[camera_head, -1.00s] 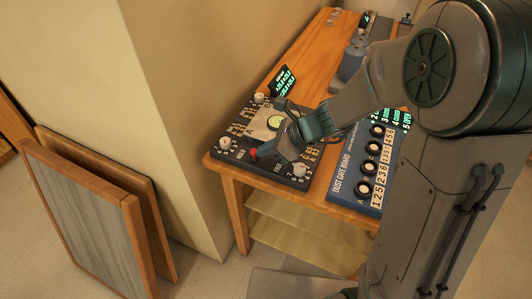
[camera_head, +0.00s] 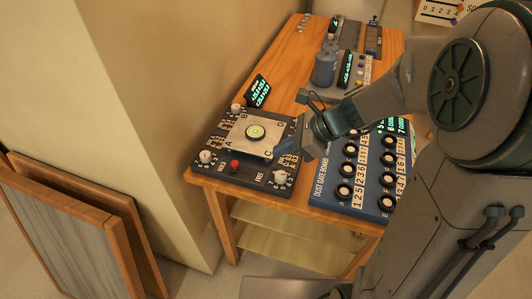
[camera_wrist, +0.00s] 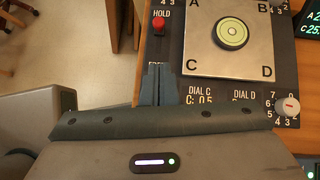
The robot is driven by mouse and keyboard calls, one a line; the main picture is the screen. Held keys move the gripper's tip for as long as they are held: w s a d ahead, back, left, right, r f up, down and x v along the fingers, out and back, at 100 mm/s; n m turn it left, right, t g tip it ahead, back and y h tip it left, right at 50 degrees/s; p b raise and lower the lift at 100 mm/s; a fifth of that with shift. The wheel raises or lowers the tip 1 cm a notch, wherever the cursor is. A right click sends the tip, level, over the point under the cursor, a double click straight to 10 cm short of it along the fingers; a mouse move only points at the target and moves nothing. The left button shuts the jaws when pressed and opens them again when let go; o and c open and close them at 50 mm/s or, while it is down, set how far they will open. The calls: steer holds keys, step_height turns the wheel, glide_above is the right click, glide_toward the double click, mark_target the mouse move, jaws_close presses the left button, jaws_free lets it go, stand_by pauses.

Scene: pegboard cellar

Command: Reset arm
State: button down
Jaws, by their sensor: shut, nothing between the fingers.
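My gripper (camera_head: 290,150) is shut and empty. It is over the right side of a dark dial panel (camera_head: 222,170), by the corner of a light square plate (camera_head: 240,142) with a round green level (camera_head: 256,132). In the wrist view its closed fingers (camera_wrist: 159,85) point at the panel near the lettering below the plate's C corner, left of "DIAL C". I cannot tell whether the fingertips touch the panel. My arm reaches in from the right.
The blue dust gate board (camera_head: 330,190) with several black knobs lies right of the panel. A small lit display (camera_head: 257,91) stands behind the panel. A blue-grey device (camera_head: 323,68) stands further back. Framed boards (camera_head: 75,235) lean at left. Bare wooden tabletop (camera_head: 290,75) shows behind.

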steer(key=shift+v, duration=1.15)
steer(key=s+d+r+n+t+h, duration=0.1)
steer(key=s+d+n+h, duration=0.8)
steer(key=n, duration=1)
steer(key=s+d+r, duration=0.1)
steer(key=s+d, duration=0.2)
steer(key=shift+r+t, duration=0.35)
steer(key=shift+t, duration=0.05)
